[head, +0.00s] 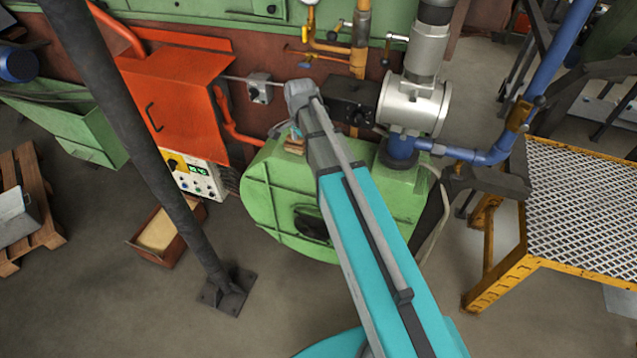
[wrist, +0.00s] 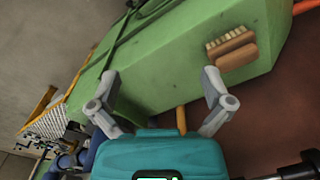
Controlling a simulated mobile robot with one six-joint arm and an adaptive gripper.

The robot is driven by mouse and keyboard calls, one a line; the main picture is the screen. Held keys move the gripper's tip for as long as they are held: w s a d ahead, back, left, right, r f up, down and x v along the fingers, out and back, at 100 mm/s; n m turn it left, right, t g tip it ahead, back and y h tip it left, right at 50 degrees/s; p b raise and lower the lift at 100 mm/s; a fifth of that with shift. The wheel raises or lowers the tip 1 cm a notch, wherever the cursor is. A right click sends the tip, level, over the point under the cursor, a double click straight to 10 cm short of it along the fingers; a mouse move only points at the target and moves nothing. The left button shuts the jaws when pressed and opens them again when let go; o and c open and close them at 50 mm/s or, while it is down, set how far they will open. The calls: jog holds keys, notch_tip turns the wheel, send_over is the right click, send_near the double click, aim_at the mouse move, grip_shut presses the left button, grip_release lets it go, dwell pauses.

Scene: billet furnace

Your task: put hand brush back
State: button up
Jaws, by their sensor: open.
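The hand brush (wrist: 232,50), with a tan wooden body and pale bristles, lies on the green housing (wrist: 190,50) in the wrist view, near the housing's edge. In the head view a small brown patch on the green housing (head: 265,195), beside my arm, looks like part of the brush, but is mostly hidden. My gripper (wrist: 160,84) is open and empty in the wrist view. Its right finger is just below and left of the brush, apart from it in the picture. In the head view my arm hides most of the gripper.
An orange cabinet (head: 175,95) and a control panel (head: 197,186) stand left of the housing. A grey post (head: 135,140) rises in front. A silver valve body (head: 412,103) with blue pipes is to the right, then a yellow-framed mesh platform (head: 585,205). A brown box (head: 168,235) is on the floor.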

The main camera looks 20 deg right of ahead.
jog(key=s+n, duration=1.3)
jog(key=s, duration=0.2)
jog(key=shift+s+d, duration=0.15)
jog(key=shift+s, duration=0.25)
notch_tip(320, 180, down, 16)
jog(key=b, duration=1.6)
jog(key=shift+f, duration=0.15)
